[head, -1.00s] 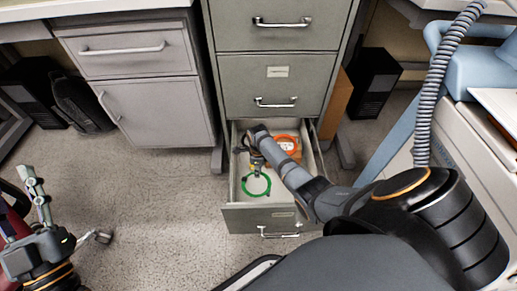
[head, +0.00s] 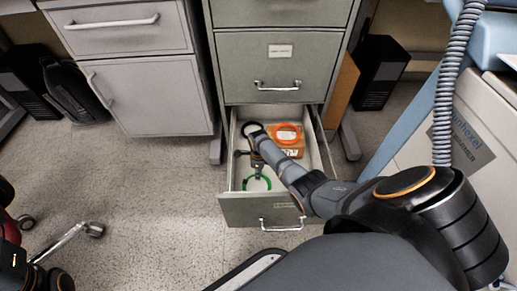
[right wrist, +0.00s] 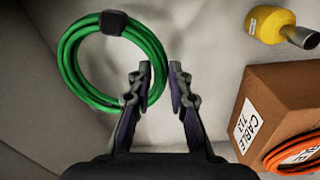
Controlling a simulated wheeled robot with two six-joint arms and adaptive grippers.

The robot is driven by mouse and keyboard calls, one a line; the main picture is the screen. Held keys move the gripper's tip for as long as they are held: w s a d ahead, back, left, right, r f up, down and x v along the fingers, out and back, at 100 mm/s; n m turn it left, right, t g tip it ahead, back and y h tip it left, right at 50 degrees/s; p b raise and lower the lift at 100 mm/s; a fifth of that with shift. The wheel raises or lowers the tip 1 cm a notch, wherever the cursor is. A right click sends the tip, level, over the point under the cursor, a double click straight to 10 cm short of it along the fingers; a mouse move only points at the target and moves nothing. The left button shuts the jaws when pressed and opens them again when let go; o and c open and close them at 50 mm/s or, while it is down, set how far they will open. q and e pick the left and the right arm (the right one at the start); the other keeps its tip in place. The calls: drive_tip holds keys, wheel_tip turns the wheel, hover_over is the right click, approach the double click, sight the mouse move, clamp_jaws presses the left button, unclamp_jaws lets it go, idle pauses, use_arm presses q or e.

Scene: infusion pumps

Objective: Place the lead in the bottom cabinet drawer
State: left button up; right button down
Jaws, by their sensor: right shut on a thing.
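A coiled green lead (head: 257,184) lies low in the open bottom drawer (head: 250,210) of the grey cabinet, near the drawer's front. It also shows in the right wrist view (right wrist: 75,82), with a dark strap at its top. My right gripper (head: 256,169) reaches down into the drawer and is shut on the green lead. In the right wrist view its fingertips (right wrist: 160,78) are at the coil's right edge, and the left finger covers part of it. My left gripper is out of view; only dark arm parts show at the lower left.
A cardboard box (right wrist: 268,105) marked CABLE stands in the drawer with an orange coil (head: 287,133) on it. A yellow object (right wrist: 266,25) lies behind. The upper drawer (head: 275,65) is shut above. A wheeled metal leg (head: 65,240) stands left; the floor between is clear.

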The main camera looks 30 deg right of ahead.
sight(258, 182)
wheel_tip(258, 182, down, 5)
drive_tip(key=b, duration=0.3)
drive_tip(key=shift+r+b, duration=0.1)
drive_tip(key=shift+b, duration=0.25)
drive_tip(key=shift+r, duration=0.15)
drive_tip(key=c, duration=1.3)
unclamp_jaws()
drive_tip(key=shift+o, duration=0.2)
